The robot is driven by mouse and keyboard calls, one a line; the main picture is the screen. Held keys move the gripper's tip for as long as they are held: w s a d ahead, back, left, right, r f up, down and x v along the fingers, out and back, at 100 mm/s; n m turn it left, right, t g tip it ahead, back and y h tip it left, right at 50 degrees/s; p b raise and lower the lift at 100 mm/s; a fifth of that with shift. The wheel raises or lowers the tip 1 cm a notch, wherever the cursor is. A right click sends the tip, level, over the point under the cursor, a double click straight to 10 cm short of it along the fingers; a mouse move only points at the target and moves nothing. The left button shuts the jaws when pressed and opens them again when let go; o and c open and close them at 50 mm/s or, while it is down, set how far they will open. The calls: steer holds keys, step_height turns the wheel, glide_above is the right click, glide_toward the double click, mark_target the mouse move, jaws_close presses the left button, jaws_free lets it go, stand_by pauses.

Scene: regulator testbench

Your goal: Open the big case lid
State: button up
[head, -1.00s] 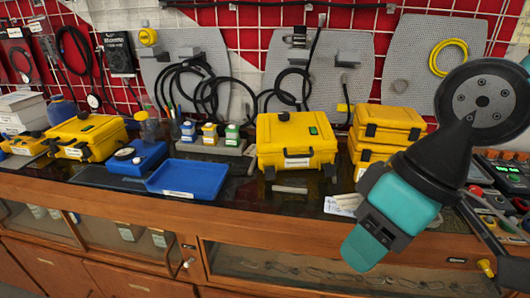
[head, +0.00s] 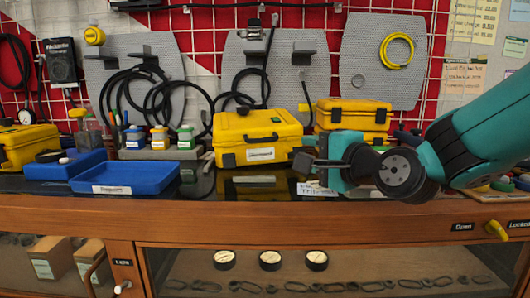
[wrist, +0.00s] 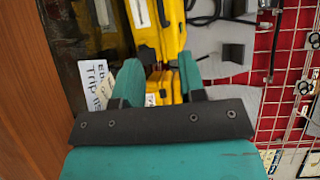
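The big yellow case (head: 255,140) stands on the dark counter, with a white label on its front and a dark handle on top. Its lid (head: 250,122) is closed. Part of the case also shows at the top of the wrist view (wrist: 160,28). My gripper (head: 307,152) is just right of the case's front right corner in the head view, at about the height of its front face. Whether it touches the case cannot be told. In the wrist view its two teal fingers (wrist: 160,78) are apart, with nothing held between them.
Smaller stacked yellow cases (head: 352,115) stand behind my gripper to the right. A blue tray (head: 125,178) and small bottles (head: 160,138) are to the left. A white paper tag (head: 316,189) lies near the counter's front edge. A pegboard wall with hoses rises behind.

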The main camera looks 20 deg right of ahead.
mark_target(267, 140)
steer(key=p+x, duration=1.6)
steer(key=shift+w+a+r, duration=0.1)
steer(key=shift+a+r, duration=0.05)
steer(key=shift+r, duration=0.05)
steer(key=shift+w+a+f, duration=0.1)
steer(key=shift+w+f, duration=0.05)
steer(key=shift+w, duration=0.25)
jaws_close()
